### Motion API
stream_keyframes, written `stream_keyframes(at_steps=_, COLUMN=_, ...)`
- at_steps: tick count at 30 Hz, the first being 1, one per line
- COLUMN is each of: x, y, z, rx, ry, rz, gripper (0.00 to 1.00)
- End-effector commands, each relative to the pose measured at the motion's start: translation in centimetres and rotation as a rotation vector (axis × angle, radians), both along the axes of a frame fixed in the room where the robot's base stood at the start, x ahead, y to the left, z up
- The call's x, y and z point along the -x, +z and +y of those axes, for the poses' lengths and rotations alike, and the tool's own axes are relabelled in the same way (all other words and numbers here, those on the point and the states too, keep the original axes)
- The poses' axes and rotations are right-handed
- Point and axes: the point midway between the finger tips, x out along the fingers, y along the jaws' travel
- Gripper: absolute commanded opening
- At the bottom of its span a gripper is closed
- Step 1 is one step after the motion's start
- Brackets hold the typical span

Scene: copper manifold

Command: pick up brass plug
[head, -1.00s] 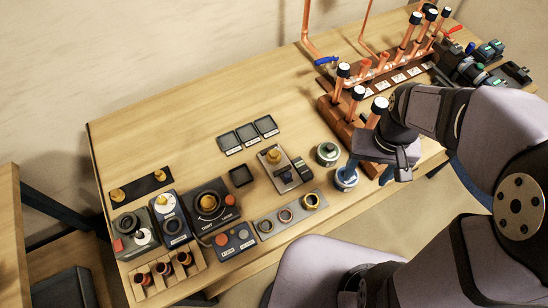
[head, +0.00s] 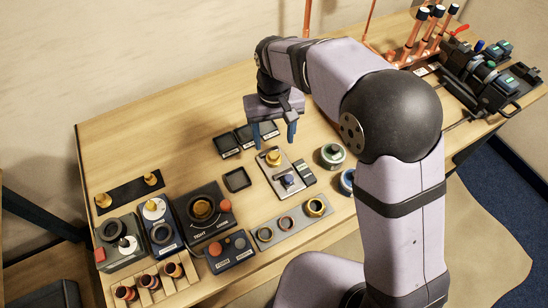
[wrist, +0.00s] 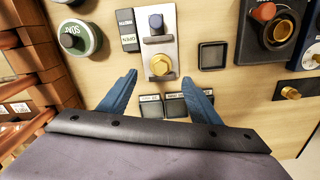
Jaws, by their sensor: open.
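A brass plug (head: 273,158) with a hex-like head stands on a pale metal plate (head: 279,178), beside a blue-topped part. In the wrist view the brass plug (wrist: 160,65) lies just beyond the fingertips, roughly centred between them. My gripper (head: 273,140) is open and empty, pointing down above the plate, and its two blue fingers (wrist: 160,78) are apart. The fingers do not appear to touch the plug. Two similar brass pieces, the near one (head: 103,200) and the far one (head: 150,179), stand on a black strip at left.
Small dark trays (head: 245,135) lie behind the plug's plate, partly hidden by my gripper. A round green-rimmed device (head: 332,155) stands to the right. A dial box (head: 203,210) and a ring holder (head: 290,219) are close. Copper pipes stand at the back right.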

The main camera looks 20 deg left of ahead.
Motion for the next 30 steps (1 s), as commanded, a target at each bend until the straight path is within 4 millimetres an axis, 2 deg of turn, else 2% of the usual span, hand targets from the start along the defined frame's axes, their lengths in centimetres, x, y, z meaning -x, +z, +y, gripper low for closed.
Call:
stream_keyframes(at_steps=4, x=0.1, y=-1.1, z=-0.1, rx=0.003, ry=0.0, rz=0.003, gripper=0.57)
stream_keyframes(at_steps=11, x=0.1, y=-1.7, z=-0.1, rx=0.002, ry=0.0, rz=0.003, gripper=0.57)
stream_keyframes(at_steps=22, x=0.3, y=-5.8, z=-0.1, rx=0.003, ry=0.0, rz=0.003, gripper=0.57)
stream_keyframes(at_steps=30, x=0.2, y=-6.5, z=0.0, rx=0.0, ry=-0.001, rz=0.0, gripper=0.57)
